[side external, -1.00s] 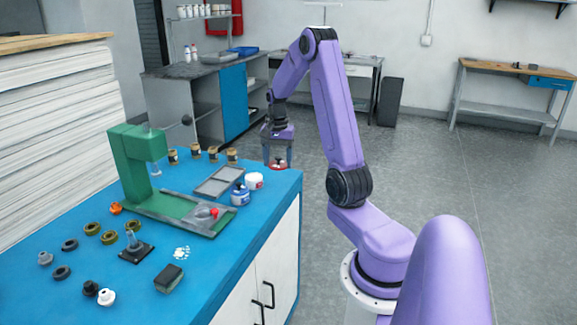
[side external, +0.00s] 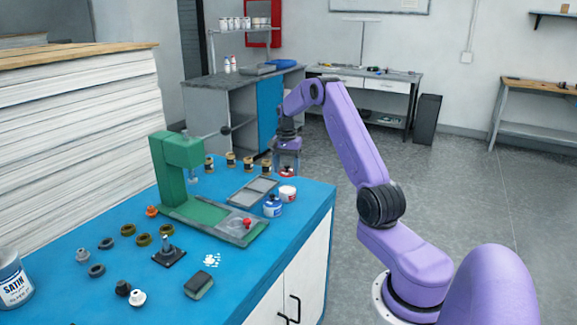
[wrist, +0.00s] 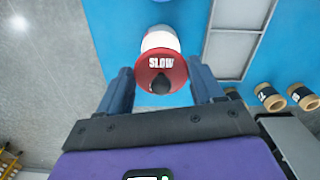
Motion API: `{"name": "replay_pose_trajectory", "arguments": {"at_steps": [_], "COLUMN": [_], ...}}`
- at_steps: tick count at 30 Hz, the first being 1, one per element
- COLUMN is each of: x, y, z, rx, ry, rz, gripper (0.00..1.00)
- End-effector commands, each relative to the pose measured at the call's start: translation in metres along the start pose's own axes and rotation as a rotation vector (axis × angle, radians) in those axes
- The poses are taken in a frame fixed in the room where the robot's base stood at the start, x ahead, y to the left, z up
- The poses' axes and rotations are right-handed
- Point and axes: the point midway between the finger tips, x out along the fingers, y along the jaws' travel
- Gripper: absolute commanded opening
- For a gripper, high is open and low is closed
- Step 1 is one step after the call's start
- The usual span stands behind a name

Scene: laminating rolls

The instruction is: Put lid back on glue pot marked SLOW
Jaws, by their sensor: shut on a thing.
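A red round lid marked SLOW with a black knob (wrist: 161,69) is between the two fingers of my gripper (wrist: 162,84) in the wrist view. In the side view, the lid (side external: 287,173) hangs below my gripper (side external: 287,167), just above a white pot with red markings (side external: 288,194). In the wrist view, the white pot (wrist: 160,39) is partly hidden behind the lid, so its mouth and wording cannot be read. A white pot with blue markings (side external: 272,207) stands just left of it in the side view.
A grey tray (side external: 253,188) lies beside the pots, and a green press (side external: 178,172) stands left of it. Several small brown jars (side external: 231,160) line the back. A SATIN can (side external: 12,282) stands front left. The blue bench top (side external: 240,262) is bare toward the front right.

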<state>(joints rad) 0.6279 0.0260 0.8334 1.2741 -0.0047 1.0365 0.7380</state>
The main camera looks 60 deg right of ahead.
Motion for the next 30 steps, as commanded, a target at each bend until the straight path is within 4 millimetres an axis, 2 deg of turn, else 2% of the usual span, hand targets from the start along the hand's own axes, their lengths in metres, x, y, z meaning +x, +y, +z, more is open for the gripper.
{"name": "replay_pose_trajectory", "arguments": {"at_steps": [15, 22, 30], "x": [0.043, 0.053, 0.055], "y": [0.000, 0.000, 0.000], "z": [0.001, 0.000, 0.000], "rx": [0.000, 0.000, 0.000], "ry": [-0.001, -0.001, 0.000], "rz": [0.001, 0.000, 0.000], "gripper": [0.37, 0.37, 0.37]}}
